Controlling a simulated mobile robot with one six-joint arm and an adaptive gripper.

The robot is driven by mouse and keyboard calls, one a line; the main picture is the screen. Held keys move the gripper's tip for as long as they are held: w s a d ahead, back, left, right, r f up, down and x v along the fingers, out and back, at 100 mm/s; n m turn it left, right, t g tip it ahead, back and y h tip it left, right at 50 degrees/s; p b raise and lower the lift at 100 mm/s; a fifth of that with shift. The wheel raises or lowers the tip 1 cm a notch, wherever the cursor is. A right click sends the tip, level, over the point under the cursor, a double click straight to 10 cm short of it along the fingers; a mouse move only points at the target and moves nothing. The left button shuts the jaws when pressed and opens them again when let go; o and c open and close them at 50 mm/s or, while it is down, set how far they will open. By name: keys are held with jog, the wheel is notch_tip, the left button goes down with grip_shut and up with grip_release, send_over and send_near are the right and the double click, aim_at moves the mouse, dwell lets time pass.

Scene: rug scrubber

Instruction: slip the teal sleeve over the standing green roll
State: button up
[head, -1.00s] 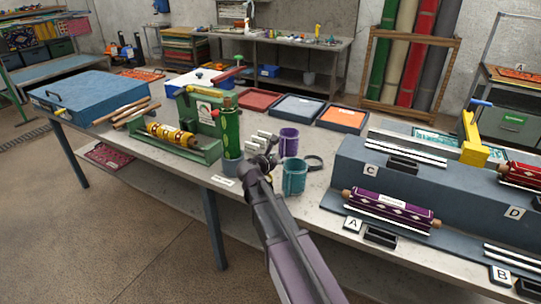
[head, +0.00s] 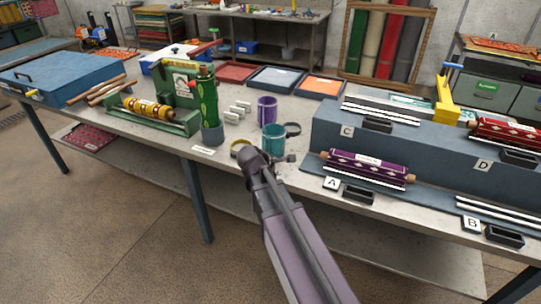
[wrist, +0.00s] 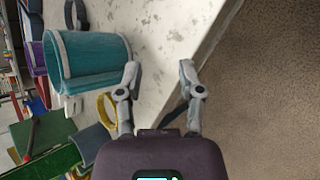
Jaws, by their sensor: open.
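The teal sleeve (head: 274,140) stands upright on the workbench, with a dark loop-like part beside it. My gripper (head: 286,158) is just in front of the teal sleeve, low over the bench's front edge. In the wrist view my gripper's two fingers (wrist: 159,72) are apart with nothing between them. The teal sleeve (wrist: 92,54) lies just to the left of the left finger there, outside the jaws.
A purple sleeve (head: 267,108) stands behind the teal one. A yellow ring (head: 240,149) lies near the bench edge. A green fixture with a yellow roll (head: 148,107) is at left. A grey stepped stand (head: 400,148) with patterned rolls blocks the right side.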

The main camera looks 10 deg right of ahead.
jog(key=s+a+f+m+g+y+b, duration=0.2)
jog(key=s+f+m+y, duration=0.1)
jog(key=s+f+m, duration=0.2)
jog(key=s+a+f+m+g+y+b, duration=0.2)
jog(key=s+f+m, duration=0.4)
jog(key=s+m, duration=0.3)
jog(key=shift+s+f+m+g+y+b, duration=0.3)
jog(key=shift+s+g+y+b, duration=0.4)
jog(key=shift+s+y, duration=0.45)
